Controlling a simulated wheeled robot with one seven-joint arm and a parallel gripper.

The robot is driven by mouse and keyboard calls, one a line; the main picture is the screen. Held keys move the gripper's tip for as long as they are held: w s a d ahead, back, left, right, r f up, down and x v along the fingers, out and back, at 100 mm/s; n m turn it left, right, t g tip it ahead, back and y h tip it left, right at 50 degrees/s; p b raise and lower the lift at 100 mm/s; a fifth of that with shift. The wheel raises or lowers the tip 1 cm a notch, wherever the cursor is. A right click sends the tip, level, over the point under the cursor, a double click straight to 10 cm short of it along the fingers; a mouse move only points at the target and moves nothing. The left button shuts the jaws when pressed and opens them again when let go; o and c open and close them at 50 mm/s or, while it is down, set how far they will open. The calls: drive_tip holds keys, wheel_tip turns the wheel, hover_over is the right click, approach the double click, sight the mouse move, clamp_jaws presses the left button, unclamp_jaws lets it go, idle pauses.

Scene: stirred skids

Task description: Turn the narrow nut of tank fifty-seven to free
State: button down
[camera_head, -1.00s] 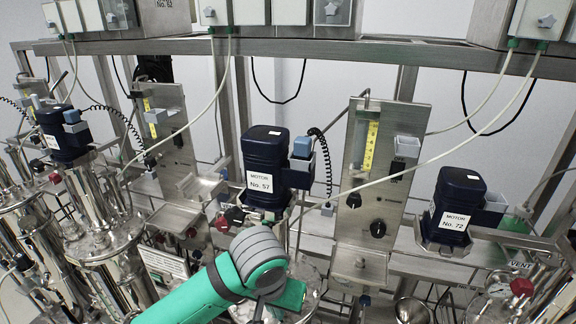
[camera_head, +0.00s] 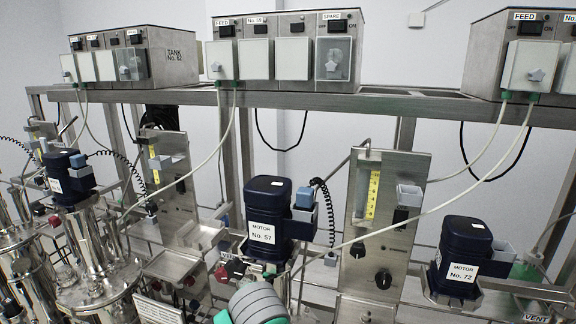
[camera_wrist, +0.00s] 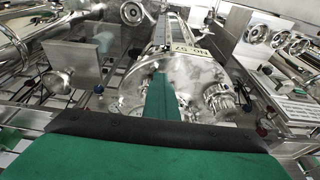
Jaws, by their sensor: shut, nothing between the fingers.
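Tank fifty-seven shows in the wrist view as a shiny round lid (camera_wrist: 190,70) with an upside-down "No. 57" tag (camera_wrist: 188,47). A ribbed metal nut (camera_wrist: 219,99) sits at the lid's right edge, and another round fitting (camera_wrist: 132,13) shows at its upper left. I cannot tell which is the narrow nut. My gripper (camera_wrist: 160,80) is shut and empty, its green fingers over the lid, left of the ribbed nut and apart from it. In the head view the motor marked No. 57 (camera_head: 268,212) stands above this tank; my arm hides the lid there.
Motor No. 72 (camera_head: 462,250) stands to the right, and a gauge panel (camera_head: 388,225) between the motors. Switch boxes (camera_head: 285,52) line the upper rail, with cables hanging down. In the wrist view, metal plates (camera_wrist: 70,60) and handwheels (camera_wrist: 285,37) flank the lid.

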drive_tip(key=shift+s+d, duration=0.35)
drive_tip(key=shift+d, duration=0.4)
drive_tip(key=shift+d, duration=0.3)
drive_tip(key=shift+d, duration=0.35)
drive_tip(key=shift+s, duration=0.2)
idle(0.3)
drive_tip(key=w+v, duration=0.1)
drive_tip(key=v, duration=0.5)
drive_tip(key=shift+d, duration=0.2)
drive_tip(key=shift+s+r, duration=0.1)
